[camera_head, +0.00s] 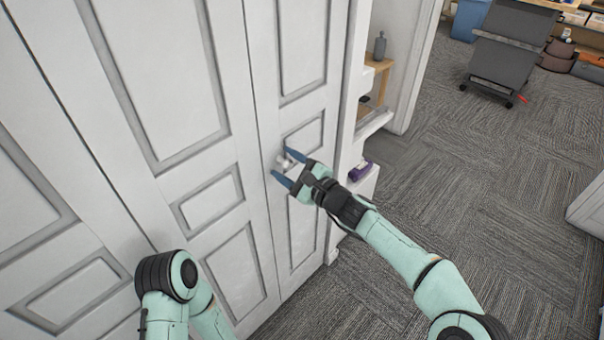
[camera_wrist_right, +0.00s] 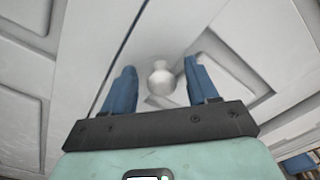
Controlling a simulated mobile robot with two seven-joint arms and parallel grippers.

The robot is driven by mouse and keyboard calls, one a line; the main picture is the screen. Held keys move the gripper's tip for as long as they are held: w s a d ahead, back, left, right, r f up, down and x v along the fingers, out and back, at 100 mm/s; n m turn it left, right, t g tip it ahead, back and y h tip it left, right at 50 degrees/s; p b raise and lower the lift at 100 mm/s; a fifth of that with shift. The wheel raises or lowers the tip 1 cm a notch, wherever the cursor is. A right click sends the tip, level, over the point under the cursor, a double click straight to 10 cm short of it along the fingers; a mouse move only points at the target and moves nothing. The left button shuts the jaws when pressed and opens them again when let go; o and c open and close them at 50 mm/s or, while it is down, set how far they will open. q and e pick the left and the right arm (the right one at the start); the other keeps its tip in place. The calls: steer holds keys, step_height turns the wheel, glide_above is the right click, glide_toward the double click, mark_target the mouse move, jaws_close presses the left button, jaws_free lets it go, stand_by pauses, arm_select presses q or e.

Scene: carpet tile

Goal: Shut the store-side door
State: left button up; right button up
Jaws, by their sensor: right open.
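A white panelled door (camera_head: 205,120) fills the left of the head view, made of several tall panels with seams between them. A round white knob (camera_head: 284,162) sits on the right-hand panel. My right gripper (camera_head: 282,166) is at the knob with its blue fingers open, one on each side. In the right wrist view the knob (camera_wrist_right: 161,78) shows between the two fingertips, with gaps on both sides. The door panels look nearly flat in line. My left arm is at the bottom left; its gripper is out of view.
Grey carpet (camera_head: 480,170) lies clear to the right.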

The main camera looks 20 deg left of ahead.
arm_select(q)
steer(key=shift+w+a+f, duration=0.25)
steer(key=shift+w, duration=0.2)
arm_select(e)
steer(key=v, duration=1.3)
steer(key=shift+f, duration=0.1)
